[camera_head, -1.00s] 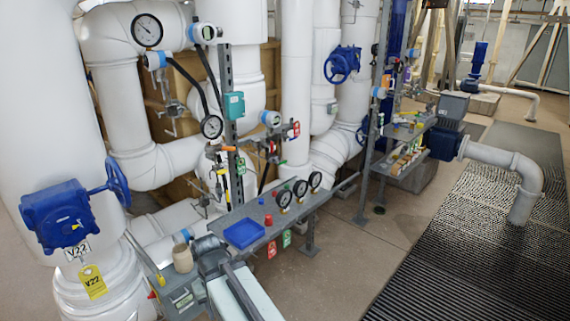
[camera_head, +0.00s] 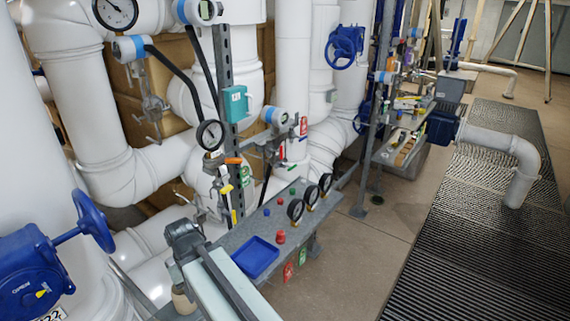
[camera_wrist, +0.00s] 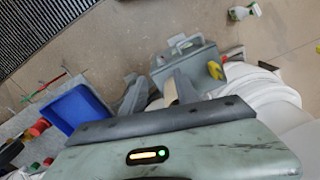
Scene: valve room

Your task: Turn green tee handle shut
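A small green handle-like piece (camera_head: 245,175) shows on the pipework behind the shelf in the head view, just below an orange lever (camera_head: 232,161). It is too small to tell whether it is the tee handle or how it is turned. My gripper (camera_head: 183,235) is over the near left end of the grey shelf, in front of and below that pipework, apart from it. In the wrist view my gripper (camera_wrist: 160,92) points down, its two dark fingers apart with a beige object showing between them. I see no contact with that object.
The grey shelf (camera_head: 262,226) carries a blue tray (camera_head: 250,257), red knobs and several gauges. White pipes stand behind it. A blue valve actuator (camera_head: 28,275) with handwheel is at left. Open floor (camera_head: 345,285) and dark grating (camera_head: 470,250) lie to the right.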

